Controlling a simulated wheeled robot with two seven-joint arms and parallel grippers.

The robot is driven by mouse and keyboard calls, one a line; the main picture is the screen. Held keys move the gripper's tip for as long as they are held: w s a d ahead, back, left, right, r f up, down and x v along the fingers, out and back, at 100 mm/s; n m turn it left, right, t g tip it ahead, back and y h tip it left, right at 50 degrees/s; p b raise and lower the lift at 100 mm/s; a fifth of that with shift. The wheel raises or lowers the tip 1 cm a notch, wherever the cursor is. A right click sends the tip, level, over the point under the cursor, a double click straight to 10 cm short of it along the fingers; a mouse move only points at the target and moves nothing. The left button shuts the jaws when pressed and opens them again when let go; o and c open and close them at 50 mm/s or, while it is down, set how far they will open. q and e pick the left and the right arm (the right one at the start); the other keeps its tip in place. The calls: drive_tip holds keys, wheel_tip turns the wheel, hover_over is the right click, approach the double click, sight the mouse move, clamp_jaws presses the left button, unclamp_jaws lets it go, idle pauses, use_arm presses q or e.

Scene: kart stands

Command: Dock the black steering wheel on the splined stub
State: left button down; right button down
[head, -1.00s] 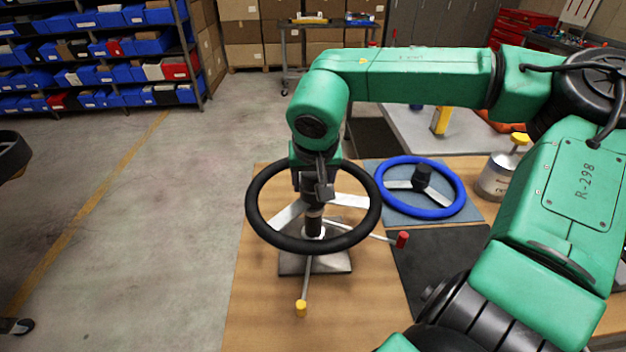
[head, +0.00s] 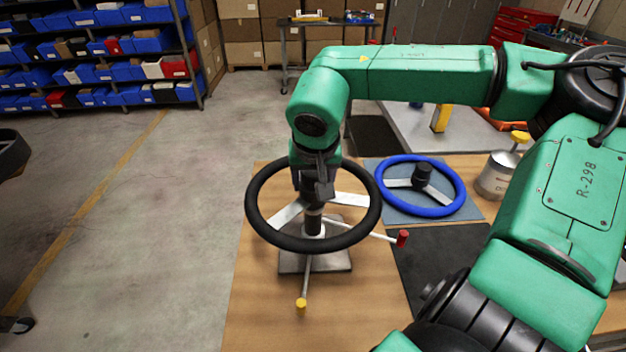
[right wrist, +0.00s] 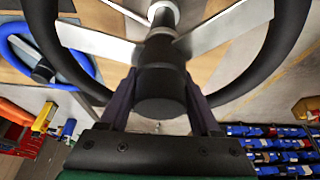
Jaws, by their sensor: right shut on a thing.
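The black steering wheel (head: 261,232) has pale spokes and a black hub. My right gripper (head: 314,190) is shut on the hub from above. In the right wrist view its fingers (right wrist: 163,100) stand on either side of the hub, and the wheel rim (right wrist: 285,45) curves beyond. The wheel sits over a stand with a square metal base plate (head: 337,262). A pale round part shows just under the hub, in line with it. The splined stub is mostly hidden by the wheel, and I cannot tell whether the hub is seated on it. My left gripper is not in view.
A blue steering wheel (head: 459,184) lies on a blue-grey mat to the right. Two rods with a red tip (head: 402,239) and a yellow tip (head: 301,305) stick out from the stand. A metal canister (head: 494,176) stands farther right. A dark mat (head: 440,260) lies in front.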

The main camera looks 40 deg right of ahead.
drive_tip(key=shift+f+b, duration=0.55)
drive_tip(key=shift+b, duration=0.05)
idle(0.4)
drive_tip(key=shift+c, duration=1.9)
unclamp_jaws()
drive_tip(key=p+v, duration=0.7)
drive_tip(key=v, duration=0.4)
drive_tip(key=shift+a, duration=0.1)
